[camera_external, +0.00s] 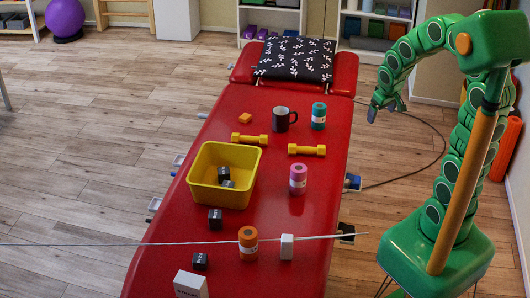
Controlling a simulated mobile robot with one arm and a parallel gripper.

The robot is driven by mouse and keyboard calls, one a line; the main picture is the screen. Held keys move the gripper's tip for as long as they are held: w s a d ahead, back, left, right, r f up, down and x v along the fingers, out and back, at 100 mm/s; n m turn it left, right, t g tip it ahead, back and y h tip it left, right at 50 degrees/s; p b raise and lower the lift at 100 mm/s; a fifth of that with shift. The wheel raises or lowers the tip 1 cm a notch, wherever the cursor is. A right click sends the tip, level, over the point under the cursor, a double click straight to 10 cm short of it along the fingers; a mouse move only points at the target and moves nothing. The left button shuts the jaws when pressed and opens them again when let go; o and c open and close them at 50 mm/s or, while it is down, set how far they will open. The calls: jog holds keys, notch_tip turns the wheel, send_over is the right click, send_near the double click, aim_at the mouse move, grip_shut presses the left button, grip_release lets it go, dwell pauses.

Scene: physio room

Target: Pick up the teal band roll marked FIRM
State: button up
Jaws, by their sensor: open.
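The teal band roll (319,121) stands upright on the red treatment table (255,100), near its right edge and just right of a dark mug. It has a pale label band whose writing is too small to read. A pink roll (298,185) and an orange roll (248,251) stand nearer the front of the table, also with pale labels. My gripper (387,108) is open and empty, hanging with its fingers down. In the picture it is right of the teal roll, beyond the table's right edge, and apart from it.
A yellow tub (207,196) holds dark cubes. A patterned cushion (295,60) lies at the far end. A thin line (120,243) crosses the front.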

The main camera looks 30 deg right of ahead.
aim_at(325, 111)
jog(key=w+d+f+t+y, duration=0.1)
jog(key=w+d+f+t, duration=0.1)
jog(key=w+f, duration=0.4)
jog(key=w+d+f+n+t+y, duration=0.1)
jog(key=w+f+t, duration=0.3)
jog(key=w, duration=1.1)
jog(key=w+d+f+n+t+y, duration=0.1)
jog(key=w+d+f+t, duration=0.2)
jog(key=w+f, duration=0.6)
jog(key=shift+w+f+y, duration=0.4)
jog(key=shift+w, duration=0.25)
jog(key=shift+w+f+t+y, duration=0.35)
jog(key=shift+f+t, duration=0.15)
jog(key=shift+t, duration=0.1)
jog(key=shift+x, duration=2)
jog(key=x, duration=0.3)
jog(key=shift+s+a, duration=0.1)
jog(key=shift+w+a+f, duration=0.1)
jog(key=shift+w, duration=0.4)
jog(key=c, duration=1.3)
